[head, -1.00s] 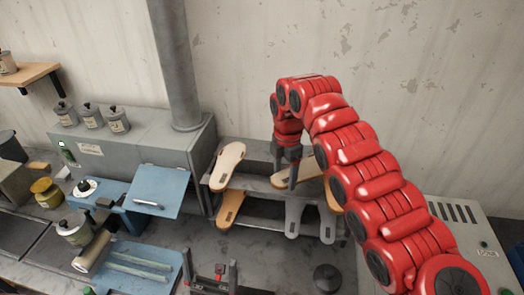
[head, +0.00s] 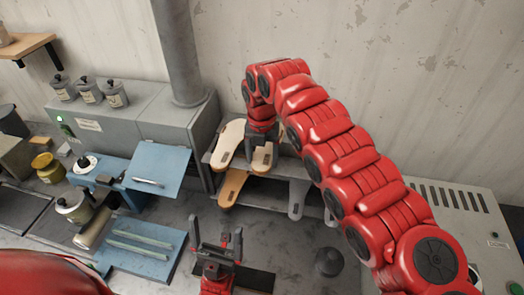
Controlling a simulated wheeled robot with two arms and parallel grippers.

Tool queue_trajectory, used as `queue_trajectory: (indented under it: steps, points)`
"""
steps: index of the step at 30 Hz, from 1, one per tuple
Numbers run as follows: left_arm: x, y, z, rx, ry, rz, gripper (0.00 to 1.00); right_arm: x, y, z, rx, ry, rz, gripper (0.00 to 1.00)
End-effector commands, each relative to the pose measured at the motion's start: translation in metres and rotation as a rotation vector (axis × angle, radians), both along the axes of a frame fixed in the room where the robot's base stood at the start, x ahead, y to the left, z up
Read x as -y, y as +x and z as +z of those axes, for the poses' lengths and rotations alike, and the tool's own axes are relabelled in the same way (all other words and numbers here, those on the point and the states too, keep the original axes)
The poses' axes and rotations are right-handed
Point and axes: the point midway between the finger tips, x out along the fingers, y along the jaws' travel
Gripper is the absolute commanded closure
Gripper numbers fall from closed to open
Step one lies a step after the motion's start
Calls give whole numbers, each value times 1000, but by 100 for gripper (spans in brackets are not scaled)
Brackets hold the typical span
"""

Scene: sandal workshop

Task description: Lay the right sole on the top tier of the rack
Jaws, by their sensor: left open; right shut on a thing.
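My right gripper (head: 262,153) is over the top tier of the grey rack (head: 287,166), shut on a tan sole (head: 262,165). The sole is mostly hidden by the gripper, and I cannot tell whether it touches the tier. A pale sole (head: 228,142) lies on the top tier just left of the gripper. My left gripper (head: 216,230) is open and empty in front of the rack, low in the head view.
A brown sole (head: 232,187) and grey soles (head: 297,200) are on the lower tier. A grey machine (head: 150,122) stands left of the rack, with a blue tray (head: 140,246) in front. A dark round knob (head: 328,262) is on the bench at right.

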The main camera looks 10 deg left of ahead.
Motion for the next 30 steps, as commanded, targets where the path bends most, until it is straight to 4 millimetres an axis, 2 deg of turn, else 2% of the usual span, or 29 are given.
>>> queue_trajectory:
  steps: [6,30]
  points:
    - [0,0,1,0,0,0,0,0,1,-15,2,1,-1,87]
    - [0,0,-6,0,0,0,0,0,1,-21,2,1,-2,87]
